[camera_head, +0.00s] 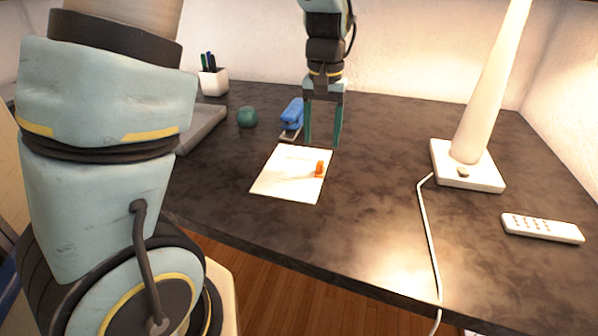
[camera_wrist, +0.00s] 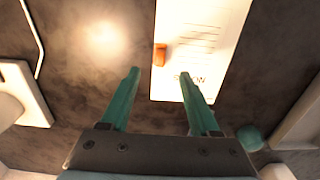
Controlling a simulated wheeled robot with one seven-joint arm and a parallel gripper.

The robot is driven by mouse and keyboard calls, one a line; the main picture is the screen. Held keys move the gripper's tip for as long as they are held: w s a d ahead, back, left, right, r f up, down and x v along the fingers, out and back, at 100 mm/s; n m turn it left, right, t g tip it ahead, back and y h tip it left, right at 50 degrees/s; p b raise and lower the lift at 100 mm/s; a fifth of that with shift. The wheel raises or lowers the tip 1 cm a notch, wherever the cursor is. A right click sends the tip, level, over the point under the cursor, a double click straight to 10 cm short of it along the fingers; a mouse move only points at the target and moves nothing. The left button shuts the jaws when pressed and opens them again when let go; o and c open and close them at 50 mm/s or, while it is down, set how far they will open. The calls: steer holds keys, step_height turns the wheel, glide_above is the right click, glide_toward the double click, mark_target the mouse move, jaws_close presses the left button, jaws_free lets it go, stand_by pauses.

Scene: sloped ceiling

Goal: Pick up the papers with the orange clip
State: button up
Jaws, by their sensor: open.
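The white papers (camera_head: 285,180) lie flat on the dark desk, near its front edge. An orange clip (camera_head: 320,169) sits on their right edge in the head view. In the wrist view the papers (camera_wrist: 205,40) are at the top, with the clip (camera_wrist: 160,55) on their left edge. My gripper (camera_head: 322,143) is open and empty, pointing down just behind the papers. In the wrist view its two green fingers (camera_wrist: 158,72) are spread, and the clip shows between and beyond their tips. The right finger overlaps the papers in that view; whether it touches them I cannot tell.
A blue stapler (camera_head: 292,114) stands behind the papers, left of my gripper. A green ball-like object (camera_head: 247,117), a grey tray-like object (camera_head: 203,127) and a pen cup (camera_head: 213,82) are further left. A lamp base (camera_head: 440,160), its cord and a white remote (camera_head: 542,229) are right.

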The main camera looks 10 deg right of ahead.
mark_target(321, 161)
step_height(321, 161, down, 8)
steer(key=shift+w+d+r+p, duration=0.15)
steer(key=shift+p, duration=0.25)
jaws_close()
stand_by(0.5)
